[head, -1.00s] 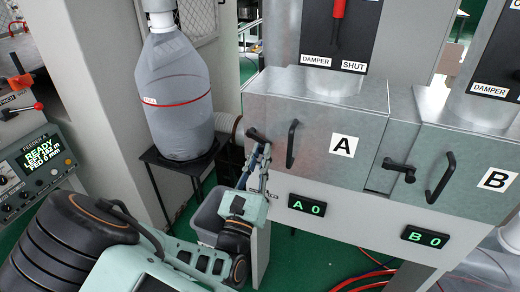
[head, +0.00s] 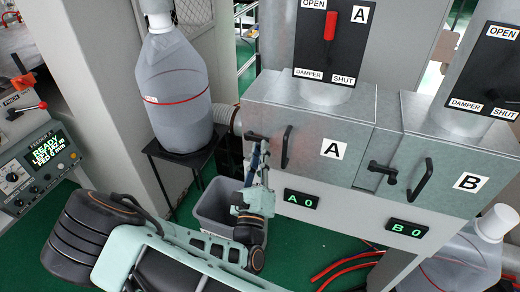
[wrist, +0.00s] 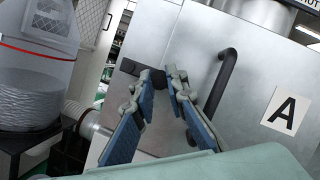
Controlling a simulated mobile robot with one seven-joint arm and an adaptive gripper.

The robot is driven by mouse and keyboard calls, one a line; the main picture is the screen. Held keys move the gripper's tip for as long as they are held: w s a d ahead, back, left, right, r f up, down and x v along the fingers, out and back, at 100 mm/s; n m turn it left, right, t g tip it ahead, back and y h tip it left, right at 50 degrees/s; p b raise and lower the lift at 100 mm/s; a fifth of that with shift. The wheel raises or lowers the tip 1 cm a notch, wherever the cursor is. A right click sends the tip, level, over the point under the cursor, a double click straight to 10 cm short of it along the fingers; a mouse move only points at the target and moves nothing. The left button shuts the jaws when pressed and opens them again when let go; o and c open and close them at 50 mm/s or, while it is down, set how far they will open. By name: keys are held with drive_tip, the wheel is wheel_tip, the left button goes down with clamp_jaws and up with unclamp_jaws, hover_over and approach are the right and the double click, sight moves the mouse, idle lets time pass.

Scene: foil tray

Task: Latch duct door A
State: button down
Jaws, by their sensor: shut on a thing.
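Duct door A (head: 310,150) is a grey metal panel that looks flush with its box. It also shows in the wrist view (wrist: 245,90) and carries a black bar handle (head: 286,147). A black latch lever (head: 253,136) sits at the door's left edge and lies roughly level. My gripper (head: 259,148) is at this lever from below. In the wrist view, my gripper (wrist: 158,76) has its two blue-padded fingers on either side of the lever's dark end (wrist: 157,83), shut on it. The fingers partly hide the lever.
Door B (head: 435,165), with its own latch (head: 382,169) and handle, is to the right. A dust collector bag (head: 176,90) on a black stand is at the left. A grey bin (head: 213,211) stands below my gripper. Red hoses (head: 345,262) lie on the floor.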

drive_tip(key=shift+r, duration=0.1)
drive_tip(key=c, duration=1.9)
unclamp_jaws()
drive_tip(key=shift+c, duration=0.2)
drive_tip(key=v, duration=1.2)
